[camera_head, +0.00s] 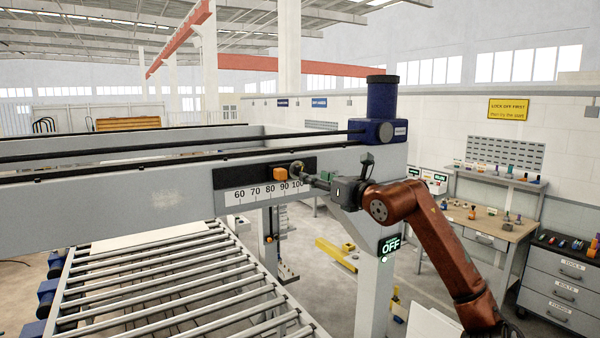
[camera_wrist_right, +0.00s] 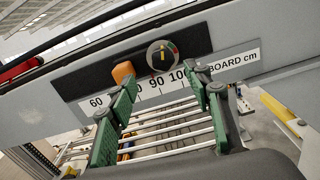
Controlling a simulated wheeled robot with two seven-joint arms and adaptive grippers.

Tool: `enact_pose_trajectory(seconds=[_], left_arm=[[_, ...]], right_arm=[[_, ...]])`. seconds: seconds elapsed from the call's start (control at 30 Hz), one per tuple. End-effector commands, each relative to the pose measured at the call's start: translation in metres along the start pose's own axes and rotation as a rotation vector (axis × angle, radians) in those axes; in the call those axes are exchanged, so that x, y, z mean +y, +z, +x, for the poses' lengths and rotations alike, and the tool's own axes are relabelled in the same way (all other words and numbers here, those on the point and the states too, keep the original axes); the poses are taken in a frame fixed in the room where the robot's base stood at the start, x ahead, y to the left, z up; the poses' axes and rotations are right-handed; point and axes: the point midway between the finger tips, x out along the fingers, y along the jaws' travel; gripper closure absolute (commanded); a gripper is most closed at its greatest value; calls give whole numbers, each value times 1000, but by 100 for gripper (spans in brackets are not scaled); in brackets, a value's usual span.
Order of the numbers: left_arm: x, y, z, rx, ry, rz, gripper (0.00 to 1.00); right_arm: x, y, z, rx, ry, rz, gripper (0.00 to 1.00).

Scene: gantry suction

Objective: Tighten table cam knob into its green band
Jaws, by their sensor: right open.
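A round dark knob with a yellow mark (camera_wrist_right: 161,54) sits on a black plate on the grey gantry beam, above the 90–100 part of a printed scale. In the head view the knob (camera_head: 297,169) is small and partly hidden by my gripper. My right gripper (camera_head: 312,179) points at the knob. In the wrist view its green fingers (camera_wrist_right: 160,76) are spread, with the knob ahead between them, apparently untouched.
The grey beam (camera_head: 160,195) runs across above a roller conveyor (camera_head: 190,285). A blue motor unit (camera_head: 382,105) stands on the beam's right end. A workbench (camera_head: 490,218) and drawer cabinet (camera_head: 560,275) stand at right.

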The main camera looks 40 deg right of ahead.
Motion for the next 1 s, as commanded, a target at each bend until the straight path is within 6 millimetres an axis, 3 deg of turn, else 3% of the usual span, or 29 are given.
enact_pose_trajectory(seconds=[0.3,0.5,0.87,1.0], left_arm=[[0,4,-33,-9,1,-1,59],[-1,-2,-44,-2,0,-1,59],[-2,-8,-45,6,0,1,59],[-2,-8,-45,5,0,1,59]], right_arm=[[-4,4,44,2,-5,4,54],[-2,2,67,2,-3,2,54],[-1,-1,73,2,-2,0,54],[-1,-1,73,2,-1,0,64]])
